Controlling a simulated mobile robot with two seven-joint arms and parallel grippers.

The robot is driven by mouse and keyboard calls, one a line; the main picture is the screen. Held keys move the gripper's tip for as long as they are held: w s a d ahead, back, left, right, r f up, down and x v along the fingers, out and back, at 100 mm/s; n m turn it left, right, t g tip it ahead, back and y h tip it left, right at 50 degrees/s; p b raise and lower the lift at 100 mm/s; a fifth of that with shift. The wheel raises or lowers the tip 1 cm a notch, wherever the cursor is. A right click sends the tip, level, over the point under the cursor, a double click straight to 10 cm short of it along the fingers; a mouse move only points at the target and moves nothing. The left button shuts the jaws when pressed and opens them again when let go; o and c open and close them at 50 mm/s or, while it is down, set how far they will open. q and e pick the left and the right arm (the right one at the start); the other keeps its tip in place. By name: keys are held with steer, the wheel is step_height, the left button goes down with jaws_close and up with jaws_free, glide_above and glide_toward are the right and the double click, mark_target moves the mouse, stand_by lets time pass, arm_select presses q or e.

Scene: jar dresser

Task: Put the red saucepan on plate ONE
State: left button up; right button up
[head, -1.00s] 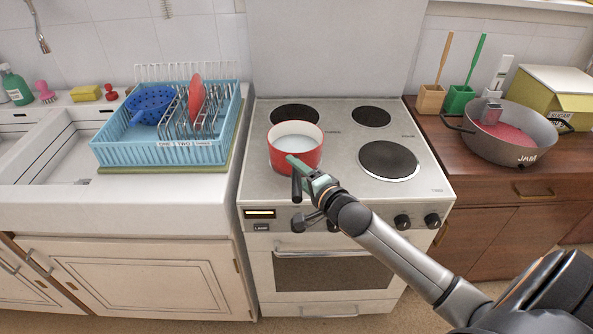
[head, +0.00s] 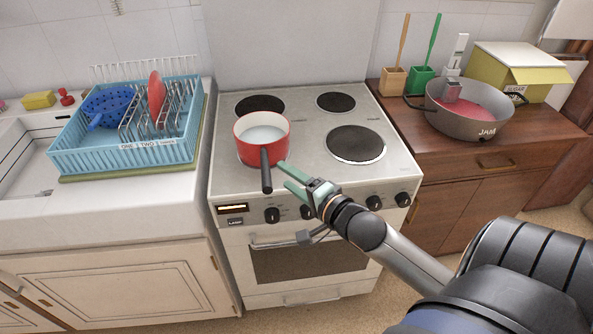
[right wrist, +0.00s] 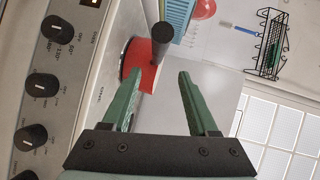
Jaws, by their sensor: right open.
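The red saucepan (head: 250,152) stands upright on the front-left part of the stove top (head: 300,165). It is pale inside, and its black handle (head: 266,180) points to the stove's front edge. The pan hides what is under it. Three dark hot plates show bare: back left (head: 260,105), back right (head: 336,101) and front right (head: 356,143). I cannot read their labels. My right gripper (head: 284,177) is open and empty, just right of the handle. In the right wrist view the handle's end (right wrist: 162,33) shows beyond the open fingers (right wrist: 160,75). My left gripper is not in view.
A blue dish rack (head: 125,155) with a blue colander and red plate stands left of the stove. On the right wooden counter are a large grey JAM pan (head: 470,120), brush holders (head: 420,80) and a yellow box (head: 515,70). Knobs line the stove's front.

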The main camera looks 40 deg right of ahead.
steer(key=s+a+f+n+g, duration=0.2)
steer(key=s+a+f+n, duration=0.3)
steer(key=f, duration=0.3)
steer(key=s+a+f+n+g+y, duration=0.1)
steer(key=s+a+f+n+g, duration=0.1)
steer(key=s+a+f+n, duration=0.3)
steer(key=s+a+f+n+g+y, duration=0.1)
steer(key=s+a+f+n+g, duration=0.1)
steer(key=s+a+f+n, duration=0.3)
step_height(320, 180, down, 6)
steer(key=s+n, duration=0.1)
steer(key=n, duration=0.2)
steer(key=shift+s+a+n+g, duration=0.2)
steer(key=shift+a+n+g, duration=0.1)
steer(key=shift+g, duration=0.1)
steer(key=shift+c, duration=0.4)
